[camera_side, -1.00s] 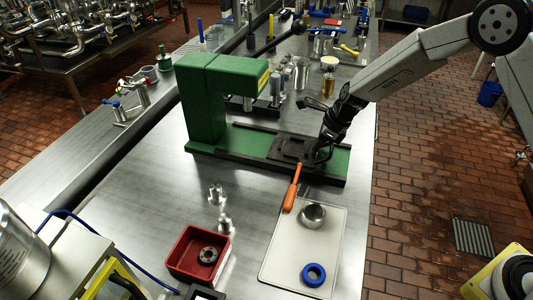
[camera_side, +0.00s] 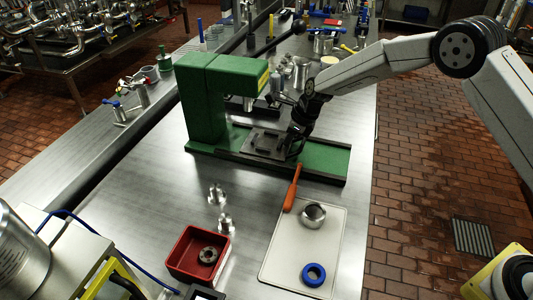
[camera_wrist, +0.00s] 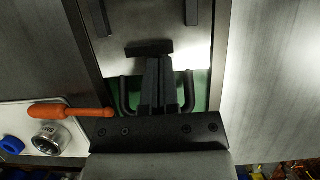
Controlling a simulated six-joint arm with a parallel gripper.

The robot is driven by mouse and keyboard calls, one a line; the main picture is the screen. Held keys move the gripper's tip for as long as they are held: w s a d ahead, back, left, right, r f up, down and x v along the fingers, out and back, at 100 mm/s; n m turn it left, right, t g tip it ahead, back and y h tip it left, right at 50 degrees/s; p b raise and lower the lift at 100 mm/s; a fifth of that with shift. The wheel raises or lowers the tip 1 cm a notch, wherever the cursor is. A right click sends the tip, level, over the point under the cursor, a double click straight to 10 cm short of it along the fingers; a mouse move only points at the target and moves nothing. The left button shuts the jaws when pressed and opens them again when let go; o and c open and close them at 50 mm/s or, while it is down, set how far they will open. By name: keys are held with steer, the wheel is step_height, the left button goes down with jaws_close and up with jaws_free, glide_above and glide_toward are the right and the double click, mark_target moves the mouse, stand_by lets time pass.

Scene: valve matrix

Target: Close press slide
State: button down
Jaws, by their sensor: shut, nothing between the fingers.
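The green press (camera_side: 207,95) stands on the steel table, with its green base running to the right. The dark slide plate (camera_side: 262,142) sits on the base, partly under the press head's right side, with green base bare to its right. My gripper (camera_side: 292,150) is shut and empty, low over the base at the slide's right end. In the wrist view my gripper (camera_wrist: 158,62) has its closed fingertips at a dark raised bar (camera_wrist: 149,47) on the slide plate (camera_wrist: 150,22). I cannot tell for certain whether they touch.
An orange-handled tool (camera_side: 292,190) lies by the base's front edge, at a white tray (camera_side: 275,262) with a metal cup (camera_side: 313,215) and a blue ring (camera_side: 314,274). A red bin (camera_side: 178,262) holds a metal ring. Metal fittings (camera_side: 217,194) stand on the table.

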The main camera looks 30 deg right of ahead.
steer(key=shift+w+a, duration=0.4)
steer(key=shift+a, duration=0.05)
steer(key=shift+r, duration=0.15)
steer(key=shift+s+d+r, duration=0.25)
steer(key=shift+d+r, duration=0.05)
steer(key=shift+r, duration=0.2)
steer(key=shift+s+d+f, duration=0.15)
steer(key=shift+s+d, duration=4.05)
steer(key=shift+s, duration=0.05)
